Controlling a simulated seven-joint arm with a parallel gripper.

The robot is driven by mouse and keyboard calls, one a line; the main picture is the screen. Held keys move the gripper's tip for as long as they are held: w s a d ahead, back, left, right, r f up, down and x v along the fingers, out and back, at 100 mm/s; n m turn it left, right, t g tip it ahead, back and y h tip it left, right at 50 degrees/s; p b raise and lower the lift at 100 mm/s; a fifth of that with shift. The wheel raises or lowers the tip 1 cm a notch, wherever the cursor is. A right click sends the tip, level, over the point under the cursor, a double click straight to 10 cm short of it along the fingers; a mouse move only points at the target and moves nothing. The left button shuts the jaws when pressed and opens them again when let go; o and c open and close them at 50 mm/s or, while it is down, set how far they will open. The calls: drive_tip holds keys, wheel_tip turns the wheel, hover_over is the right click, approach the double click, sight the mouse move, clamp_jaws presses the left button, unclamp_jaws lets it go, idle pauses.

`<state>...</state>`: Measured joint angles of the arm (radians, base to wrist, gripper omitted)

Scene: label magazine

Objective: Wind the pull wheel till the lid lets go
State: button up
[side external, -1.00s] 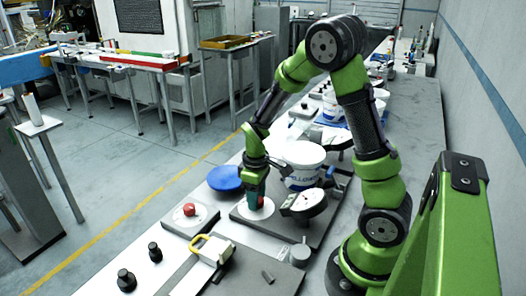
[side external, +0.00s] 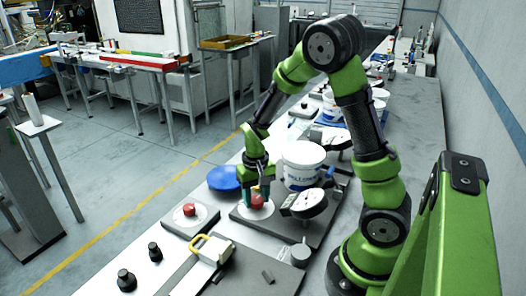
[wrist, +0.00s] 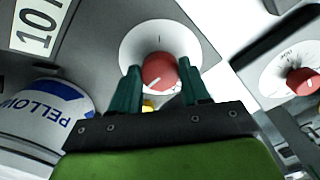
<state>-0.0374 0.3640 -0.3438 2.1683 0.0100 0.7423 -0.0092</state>
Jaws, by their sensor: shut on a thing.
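A red knob (wrist: 158,72) with a white pointer line sits on a round white dial (wrist: 133,45) on a grey base plate (side external: 297,236). The pointer faces lower left in the wrist view. My gripper (wrist: 160,66) is shut on the red knob, one finger on each side; the side view shows the same grip (side external: 257,200). A white bucket (side external: 302,172) with blue print stands behind the knob on the plate. A round blue lid-like disc (side external: 223,178) lies left of my gripper. A white-faced gauge (side external: 310,203) stands tilted to the right of the knob.
A second red knob (side external: 189,209) on a white dial sits to the left, also in the wrist view (wrist: 303,82). A yellow-handled clamp (side external: 212,247) and black knobs (side external: 126,279) are nearer the camera. A number card (wrist: 40,25) shows in the wrist view.

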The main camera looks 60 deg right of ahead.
sight(256, 199)
drive_tip(key=shift+m, duration=1.3)
drive_tip(key=o, duration=1.1)
drive_tip(key=shift+c, duration=0.2)
drive_tip(key=shift+r, duration=0.1)
wheel_tip(256, 199, up, 17)
